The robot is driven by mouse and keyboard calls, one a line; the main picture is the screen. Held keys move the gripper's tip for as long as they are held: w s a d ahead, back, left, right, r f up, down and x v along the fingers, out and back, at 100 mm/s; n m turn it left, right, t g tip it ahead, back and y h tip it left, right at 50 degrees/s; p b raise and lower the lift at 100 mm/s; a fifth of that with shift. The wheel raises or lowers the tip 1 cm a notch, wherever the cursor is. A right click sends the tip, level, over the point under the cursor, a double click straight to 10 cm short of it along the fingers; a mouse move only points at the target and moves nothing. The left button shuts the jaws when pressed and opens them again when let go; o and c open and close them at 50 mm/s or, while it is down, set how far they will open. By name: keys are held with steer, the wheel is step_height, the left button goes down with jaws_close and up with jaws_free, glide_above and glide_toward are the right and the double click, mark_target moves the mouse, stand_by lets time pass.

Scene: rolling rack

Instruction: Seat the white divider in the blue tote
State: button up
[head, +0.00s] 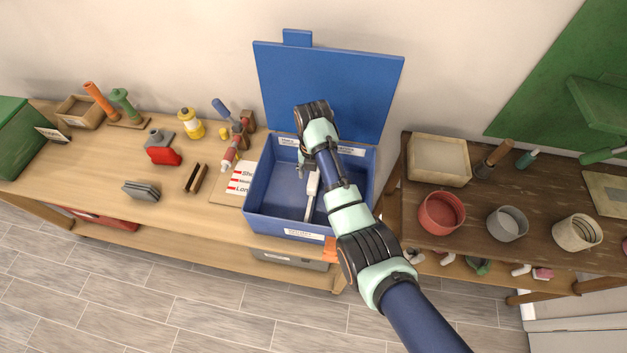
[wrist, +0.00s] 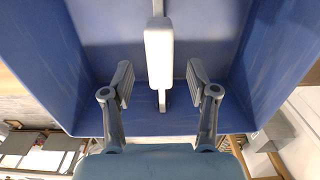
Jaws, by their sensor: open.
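The blue tote (head: 259,215) stands on the light wooden bench with its lid (head: 285,85) raised at the back. The white divider (head: 309,205) is inside the tote, partly hidden by my arm. In the wrist view the divider (wrist: 159,55) shows a thick white block on a thin strip along the tote's middle. I cannot tell whether its lower edge sits fully down. My gripper (head: 303,168) is inside or just above the tote. In the wrist view my gripper (wrist: 160,85) is open, one finger either side of the divider, with a gap on both sides.
A sheet with printed lines (head: 240,178) lies against the tote's left side. A darker table on the right holds a red pot (head: 441,213) and a wooden tray (head: 438,160).

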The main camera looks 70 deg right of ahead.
step_height(320, 180, up, 6)
steer(key=shift+r, duration=0.1)
stand_by(0.9)
steer(key=w+a+r+m+t+h+p, duration=0.1)
steer(key=w+a+r+m+t, duration=0.2)
steer(key=w+a+m, duration=0.5)
steer(key=w+a+r+m+t+h+p, duration=0.15)
steer(key=w+a, duration=0.25)
steer(key=a, duration=0.7)
steer(key=s+a+r+m+t+p, duration=0.1)
steer(key=s+a+r+m+t, duration=0.1)
steer(key=a+r, duration=0.3)
steer(key=s+a+r+m+t+y+p, duration=0.1)
steer(key=a+r+m, duration=0.4)
steer(key=a, duration=0.6)
steer(key=s+a+r+m+t+y, duration=0.1)
steer(key=s+a+r+m+t, duration=0.2)
steer(key=a, duration=0.5)
steer(key=shift+r+m+t+p, duration=0.4)
steer(key=shift+r+m+t, duration=0.15)
steer(key=shift+r+t, duration=0.5)
